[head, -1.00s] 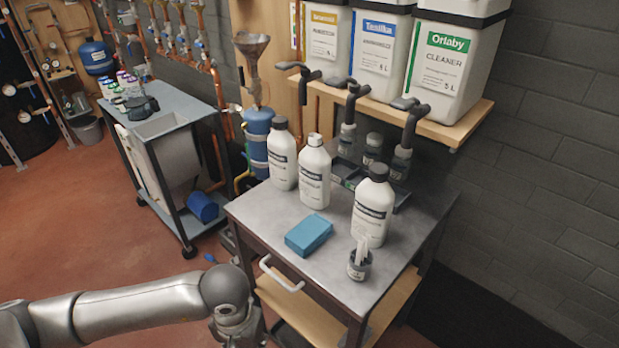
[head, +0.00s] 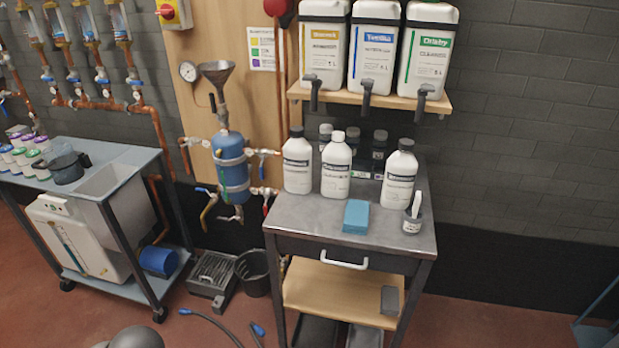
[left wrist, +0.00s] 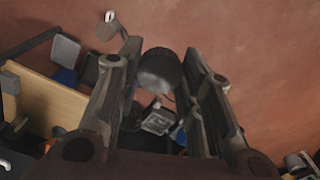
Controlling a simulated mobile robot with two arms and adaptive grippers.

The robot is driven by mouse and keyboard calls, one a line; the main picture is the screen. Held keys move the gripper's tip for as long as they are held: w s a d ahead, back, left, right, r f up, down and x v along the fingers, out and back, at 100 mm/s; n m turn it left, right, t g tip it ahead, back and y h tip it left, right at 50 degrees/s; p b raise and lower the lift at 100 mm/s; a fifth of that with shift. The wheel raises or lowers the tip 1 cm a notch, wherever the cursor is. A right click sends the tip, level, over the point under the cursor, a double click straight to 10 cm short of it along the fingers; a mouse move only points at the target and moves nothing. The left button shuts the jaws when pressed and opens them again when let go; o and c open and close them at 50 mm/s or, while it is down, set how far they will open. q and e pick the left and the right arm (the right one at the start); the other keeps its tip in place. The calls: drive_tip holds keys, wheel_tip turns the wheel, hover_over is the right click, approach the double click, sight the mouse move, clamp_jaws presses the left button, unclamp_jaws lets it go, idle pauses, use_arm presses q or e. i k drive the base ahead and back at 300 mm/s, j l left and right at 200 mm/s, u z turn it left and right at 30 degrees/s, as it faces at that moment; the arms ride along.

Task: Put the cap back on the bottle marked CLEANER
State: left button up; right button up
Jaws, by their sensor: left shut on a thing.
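Three white bottles stand on the grey cart top. The left bottle (head: 297,165) and the right bottle (head: 399,175) have black caps. The middle bottle (head: 336,167) shows a bare white neck with no black cap. The bottle labels are too small to read surely. In the left wrist view my left gripper (left wrist: 166,64) is shut on a dark round cap (left wrist: 160,72), held between the fingertips above the floor, away from the bottles. The left gripper is out of the head view. My right gripper is in neither view.
Small dark-capped containers stand behind. Large canisters fill the shelf (head: 437,103) above. A hose (head: 212,325) lies on the floor.

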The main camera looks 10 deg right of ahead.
sight(337, 156)
drive_tip(key=i+j+z, duration=0.1)
drive_tip(key=i+j, duration=0.35)
drive_tip(key=i+j+z, duration=0.15)
drive_tip(key=i+j, duration=0.3)
drive_tip(key=j, duration=0.15)
